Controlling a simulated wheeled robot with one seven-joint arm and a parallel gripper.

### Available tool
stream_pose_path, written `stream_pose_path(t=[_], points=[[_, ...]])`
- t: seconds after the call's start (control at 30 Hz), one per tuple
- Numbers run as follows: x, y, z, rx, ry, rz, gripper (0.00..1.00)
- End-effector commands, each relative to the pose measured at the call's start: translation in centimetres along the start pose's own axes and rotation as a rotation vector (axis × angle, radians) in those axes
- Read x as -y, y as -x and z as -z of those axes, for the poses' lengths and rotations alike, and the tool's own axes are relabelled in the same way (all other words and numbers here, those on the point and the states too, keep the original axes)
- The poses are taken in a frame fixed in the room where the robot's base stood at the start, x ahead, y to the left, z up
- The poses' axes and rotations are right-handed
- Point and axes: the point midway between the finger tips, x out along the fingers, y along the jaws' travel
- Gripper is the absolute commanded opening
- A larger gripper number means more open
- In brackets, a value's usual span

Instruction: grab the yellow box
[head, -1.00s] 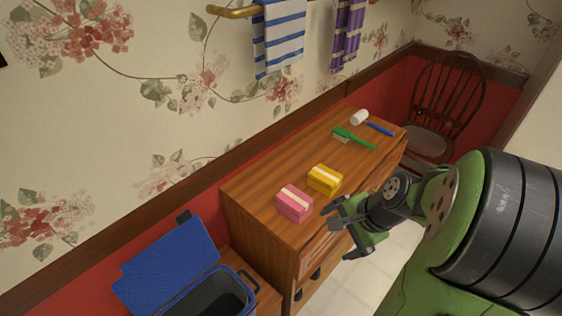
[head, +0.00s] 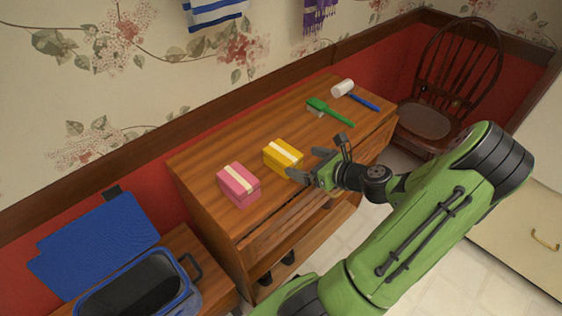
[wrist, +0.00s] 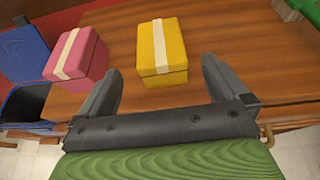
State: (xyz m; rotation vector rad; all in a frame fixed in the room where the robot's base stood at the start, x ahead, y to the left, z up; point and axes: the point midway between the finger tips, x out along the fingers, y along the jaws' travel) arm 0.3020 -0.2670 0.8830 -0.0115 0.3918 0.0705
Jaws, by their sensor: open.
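The yellow box (head: 283,157) with a cream stripe sits on the wooden dresser top (head: 225,149), near its front edge. In the wrist view the yellow box (wrist: 162,52) lies ahead of the open fingers, between their lines and a little beyond the tips. My gripper (head: 308,168) is open and empty, just right of the yellow box in the head view; it also shows in the wrist view (wrist: 160,80). Whether a fingertip touches the box is unclear.
A pink box (head: 239,184) with a cream stripe stands left of the yellow box. A green brush (head: 330,112) and a blue-handled hammer (head: 354,95) lie farther back right. A blue open bin (head: 140,285) is at lower left, a wooden chair (head: 440,110) at right.

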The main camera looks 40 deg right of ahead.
Motion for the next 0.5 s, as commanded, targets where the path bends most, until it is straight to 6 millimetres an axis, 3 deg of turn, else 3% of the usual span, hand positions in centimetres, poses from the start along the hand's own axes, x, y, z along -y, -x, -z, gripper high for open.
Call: stream_pose_path(t=[0.1, 0.27, 0.5], points=[[-0.1, -2.9, 0.3, 0.001, 0.004, -0.004, 1.0], [-0.1, -4.7, 0.2, 0.001, 0.004, -0.002, 1.0], [0.0, -9.0, 0.3, 0.0, 0.004, -0.003, 1.0]])
